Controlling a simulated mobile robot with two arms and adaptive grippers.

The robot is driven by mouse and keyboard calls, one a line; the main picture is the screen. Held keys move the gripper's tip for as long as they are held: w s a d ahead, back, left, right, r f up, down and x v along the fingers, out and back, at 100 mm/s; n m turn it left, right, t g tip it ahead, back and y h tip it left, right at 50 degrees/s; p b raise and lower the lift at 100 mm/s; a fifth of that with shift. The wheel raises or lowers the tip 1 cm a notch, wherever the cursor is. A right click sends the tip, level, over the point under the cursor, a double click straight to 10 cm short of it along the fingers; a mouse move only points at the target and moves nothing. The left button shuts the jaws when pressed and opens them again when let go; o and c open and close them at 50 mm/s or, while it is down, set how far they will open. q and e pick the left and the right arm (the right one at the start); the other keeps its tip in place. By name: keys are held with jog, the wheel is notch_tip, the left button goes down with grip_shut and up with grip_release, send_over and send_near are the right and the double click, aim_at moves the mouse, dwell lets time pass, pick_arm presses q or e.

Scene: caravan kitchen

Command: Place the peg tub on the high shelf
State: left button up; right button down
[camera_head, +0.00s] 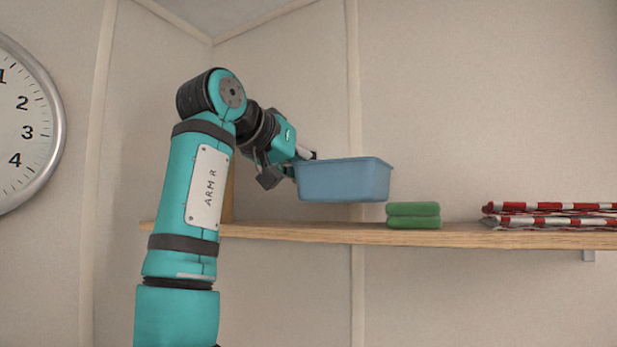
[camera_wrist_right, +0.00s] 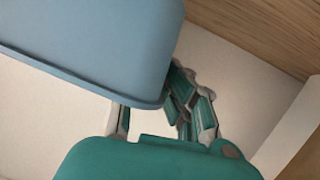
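The peg tub (camera_head: 342,180) is a light blue, open-topped plastic box. It is level in the head view, with a strip of wall showing between its base and the high shelf (camera_head: 320,233). How far it is over the shelf in depth I cannot tell. My right gripper (camera_head: 298,163), on the arm marked ARM R, is shut on the tub's left rim. In the right wrist view the tub (camera_wrist_right: 95,45) fills the upper left, with the fingers (camera_wrist_right: 152,112) at its edge. The tub's inside is hidden. My left gripper is not in view.
Two stacked green folded cloths (camera_head: 413,215) lie on the shelf, right of the tub. Red-and-white folded cloths (camera_head: 550,215) lie farther right. The shelf's left part is clear in front of a wooden upright (camera_head: 228,195). A wall clock (camera_head: 25,125) hangs at the left.

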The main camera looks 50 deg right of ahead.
aim_at(306, 190)
jog(key=shift+w, duration=0.15)
jog(key=shift+a+f, duration=0.1)
jog(key=shift+f, duration=0.1)
jog(key=shift+a+f+p, duration=0.2)
jog(key=shift+f+p, duration=0.25)
jog(key=shift+f, duration=0.55)
jog(key=shift+d+f, duration=0.1)
jog(key=shift+f, duration=0.4)
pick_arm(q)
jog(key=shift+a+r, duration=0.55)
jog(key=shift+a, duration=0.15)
pick_arm(e)
jog(key=shift+d, duration=0.1)
jog(key=shift+f, duration=0.1)
jog(key=c, duration=2)
grip_release()
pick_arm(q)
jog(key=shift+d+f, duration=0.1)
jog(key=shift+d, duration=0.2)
pick_arm(e)
jog(key=o, duration=0.5)
